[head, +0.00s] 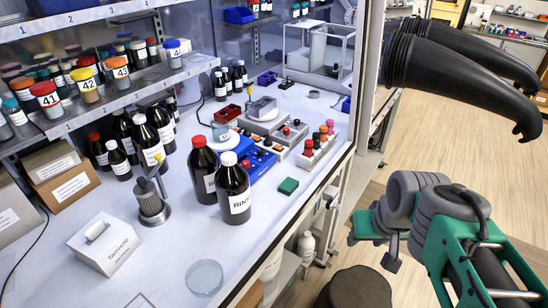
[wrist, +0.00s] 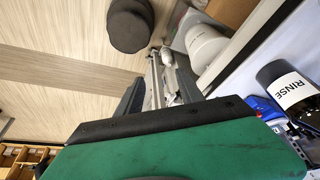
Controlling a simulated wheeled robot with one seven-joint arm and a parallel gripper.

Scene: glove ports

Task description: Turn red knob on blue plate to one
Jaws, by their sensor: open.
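The blue plate (head: 262,163) is a low blue unit on the white bench, in the middle of the head view. A small red knob (head: 246,163) shows on it, partly hidden behind the dark bottles. Its setting and any numbers are too small to read. A blue part beside the RINSE bottle (wrist: 262,108) shows at the right edge of the wrist view. My gripper (wrist: 162,82) is open in the wrist view, with its fingers over the floor side, apart from the blue plate. Nothing is visibly held.
Two dark bottles, one white-capped (head: 233,190) and one red-capped (head: 203,168), stand in front of the blue plate. Black gloves (head: 455,60) stick out at upper right. A dark stool (head: 355,290) stands on the floor.

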